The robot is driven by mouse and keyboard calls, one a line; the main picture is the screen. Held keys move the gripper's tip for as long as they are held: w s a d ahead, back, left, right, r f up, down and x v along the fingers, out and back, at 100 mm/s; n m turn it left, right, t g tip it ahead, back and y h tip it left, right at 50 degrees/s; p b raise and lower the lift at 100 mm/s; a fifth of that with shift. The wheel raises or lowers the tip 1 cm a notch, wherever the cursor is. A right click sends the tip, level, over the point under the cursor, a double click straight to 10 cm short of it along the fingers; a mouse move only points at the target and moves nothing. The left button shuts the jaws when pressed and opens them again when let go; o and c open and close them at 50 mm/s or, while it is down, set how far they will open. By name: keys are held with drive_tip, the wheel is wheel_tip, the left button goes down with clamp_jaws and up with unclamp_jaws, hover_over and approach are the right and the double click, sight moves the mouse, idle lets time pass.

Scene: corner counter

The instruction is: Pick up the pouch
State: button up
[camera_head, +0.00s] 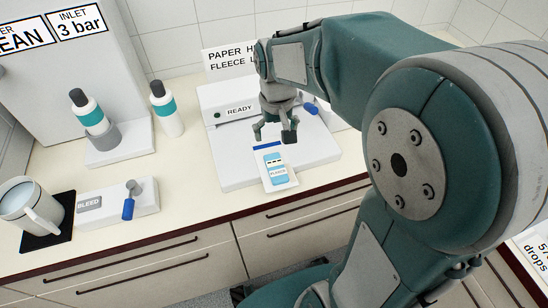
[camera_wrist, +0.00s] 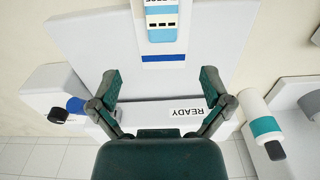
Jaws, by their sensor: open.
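The pouch (camera_head: 284,184) is a flat white packet with a light blue printed panel. It lies on the front part of a white device (camera_head: 228,175), with a dark blue stripe at its far end. In the wrist view the pouch (camera_wrist: 161,48) is at top centre, partly cut off by the frame edge. My gripper (camera_head: 274,138) points down just beyond the pouch's far end, near the blue stripe. In the wrist view its two fingers (camera_wrist: 160,76) are spread apart with nothing between them, and the pouch lies beyond the tips.
The device's raised back carries a READY label (camera_head: 240,111) and a blue-ended lever (camera_head: 311,108). Bottles with teal bands (camera_head: 166,108) stand at left. A BLEED box (camera_head: 110,203) and a metal jug (camera_head: 27,208) are further left. The counter front edge is close to the pouch.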

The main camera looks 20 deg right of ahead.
sight(274, 163)
drive_tip(key=f, duration=1)
drive_tip(key=shift+a+f, duration=0.2)
drive_tip(key=shift+f, duration=0.2)
drive_tip(key=shift+c, duration=0.3)
drive_tip(key=c, duration=1.1)
